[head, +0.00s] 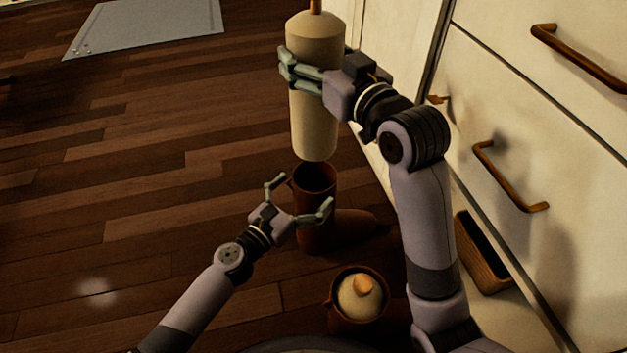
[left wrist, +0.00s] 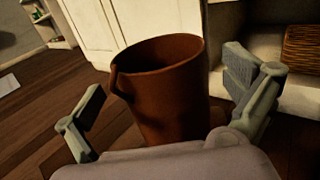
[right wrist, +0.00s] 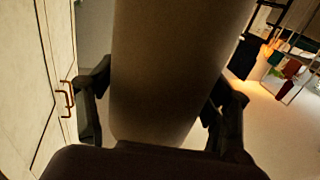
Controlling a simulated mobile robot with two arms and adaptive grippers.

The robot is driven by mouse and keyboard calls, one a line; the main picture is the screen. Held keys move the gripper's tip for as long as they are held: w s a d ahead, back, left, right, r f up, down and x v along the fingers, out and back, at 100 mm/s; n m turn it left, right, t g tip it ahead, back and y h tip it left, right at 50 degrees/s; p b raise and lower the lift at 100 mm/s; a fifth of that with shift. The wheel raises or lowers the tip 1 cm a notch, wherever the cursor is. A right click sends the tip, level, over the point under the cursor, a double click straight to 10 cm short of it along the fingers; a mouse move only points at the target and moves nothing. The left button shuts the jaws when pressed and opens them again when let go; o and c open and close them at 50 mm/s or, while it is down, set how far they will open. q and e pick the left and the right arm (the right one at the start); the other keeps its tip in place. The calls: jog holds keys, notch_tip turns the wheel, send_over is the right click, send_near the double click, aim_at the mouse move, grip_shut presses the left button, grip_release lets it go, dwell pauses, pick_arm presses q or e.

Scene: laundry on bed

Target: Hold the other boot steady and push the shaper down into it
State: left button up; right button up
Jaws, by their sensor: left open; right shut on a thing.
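The empty brown boot (head: 316,180) stands upright on the floor with its opening up. Its shaft also shows in the left wrist view (left wrist: 165,85). My left gripper (head: 300,200) is open, with its fingers on either side of the boot shaft, apart from it as far as I can see. My right gripper (head: 303,77) is shut on the cream shaper (head: 314,125). The shaper is upright above the boot, its lower end just over the opening. It fills the middle of the right wrist view (right wrist: 175,65).
A second boot (head: 340,317) stands nearer to me with a shaper (head: 358,297) inside it. Cream drawers with brown handles (head: 510,180) stand close on the right. A brown basket (head: 482,252) sits at their foot. The wooden floor (head: 130,180) on the left is clear.

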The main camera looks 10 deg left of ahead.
pick_arm(q)
jog(key=shift+x, duration=1.95)
jog(key=c, duration=1.6)
pick_arm(e)
jog(key=shift+f, duration=4.65)
jog(key=o, duration=1.7)
jog(key=shift+f, duration=0.1)
send_near(316, 106)
jog(key=w+f, duration=0.2)
jog(key=f, duration=0.1)
jog(key=shift+w+d, duration=0.3)
jog(key=shift+d, duration=0.1)
